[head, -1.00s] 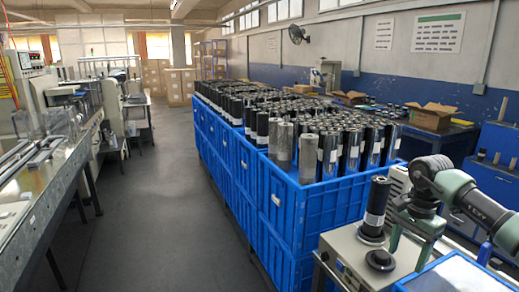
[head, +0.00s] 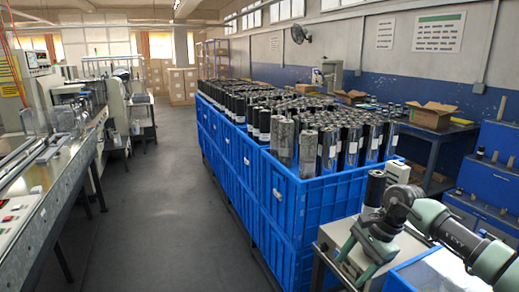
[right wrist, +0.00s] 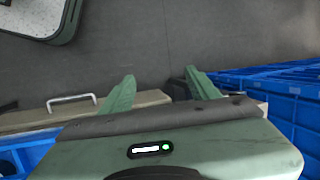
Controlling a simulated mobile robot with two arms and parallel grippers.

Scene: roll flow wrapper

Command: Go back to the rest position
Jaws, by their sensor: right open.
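My right gripper (head: 355,265) reaches in from the right in the head view, low over a small light-coloured table. In the right wrist view its two green fingers (right wrist: 160,84) are apart with nothing between them, and grey floor shows beyond. A black roll (head: 375,187) stands upright just behind the gripper in the head view. The gripper and wrist hide the roll's lower part. My left gripper is not in view.
Blue crates (head: 285,225) filled with upright rolls stand left of my right arm. A grey machine bench (head: 50,195) runs along the left. The floor aisle (head: 165,200) between them is clear. A blue workbench with cardboard boxes (head: 430,116) stands at the back right.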

